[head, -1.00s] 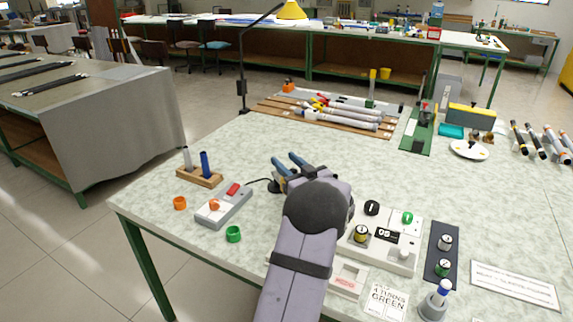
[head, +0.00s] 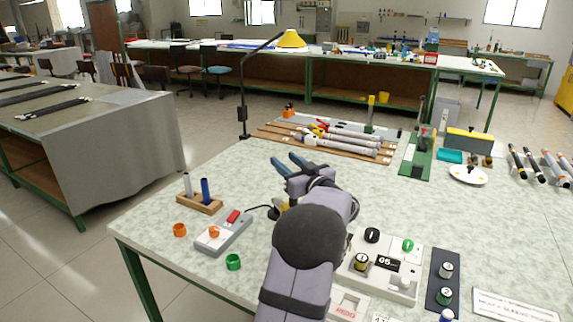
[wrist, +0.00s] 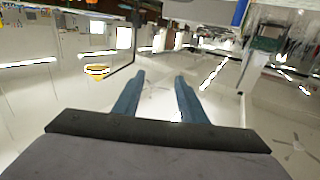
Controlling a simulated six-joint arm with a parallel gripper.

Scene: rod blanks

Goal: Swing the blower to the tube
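My gripper (head: 289,163) is over the middle of the table, fingers apart and pointing toward the back. In the wrist view its two blue fingers (wrist: 157,95) are open with nothing between them. A small yellow and black part (head: 280,206) shows beside my wrist, mostly hidden by my arm; a black cable runs to it from the grey switch box (head: 224,233). It may be the blower, but I cannot tell. Several pale tubes (head: 345,141) with coloured ends lie on a brown rack (head: 275,137) beyond my gripper; which one is the task's tube is unclear.
A lamp post (head: 243,115) stands behind. A control panel (head: 382,265) is right of my arm. The table between wrist and rack is clear.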

